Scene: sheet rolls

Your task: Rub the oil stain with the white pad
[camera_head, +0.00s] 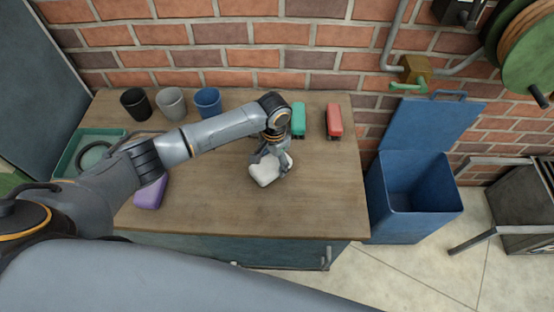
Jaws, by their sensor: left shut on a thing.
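The white pad (264,174) is at the middle of the wooden worktop (220,205). My left gripper (272,158) is shut on the pad from above. The pad looks slightly tilted, and I cannot tell whether its underside touches the wood. No oil stain can be made out; the pad, gripper and arm cover part of the worktop. My right gripper is not in view.
Black (135,104), grey (171,103) and blue (208,101) cups stand at the back left. A green tray (66,160) and a purple block (150,193) lie left. Teal (298,120) and red (334,120) items lie at the back right. An open blue bin (408,222) stands right.

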